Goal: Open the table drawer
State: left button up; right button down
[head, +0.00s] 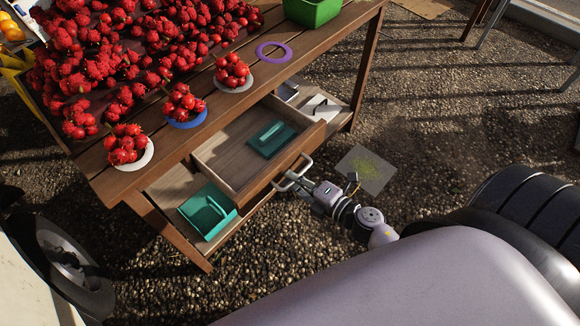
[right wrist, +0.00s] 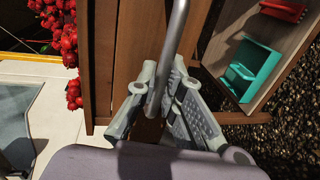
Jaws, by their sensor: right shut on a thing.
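The wooden table (head: 100,178) stands at the upper left of the head view. Its drawer (head: 222,158) is pulled out, and its inside shows with a teal flat object (head: 271,139) lying in it. The metal drawer handle (head: 304,163) is on the drawer front and also shows in the right wrist view (right wrist: 176,40). My right gripper (head: 293,181) is at the handle. In the right wrist view its fingers (right wrist: 160,92) are closed around the handle bar. My left gripper is not in view.
A green container (head: 312,10) stands at the back. A teal box (head: 207,212) sits on the lower shelf. The gravel right of the table is mostly open, with a flat sheet (head: 376,179) on it.

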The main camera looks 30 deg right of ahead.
jog(key=c, duration=1.7)
grip_release()
jog(key=v, duration=1.2)
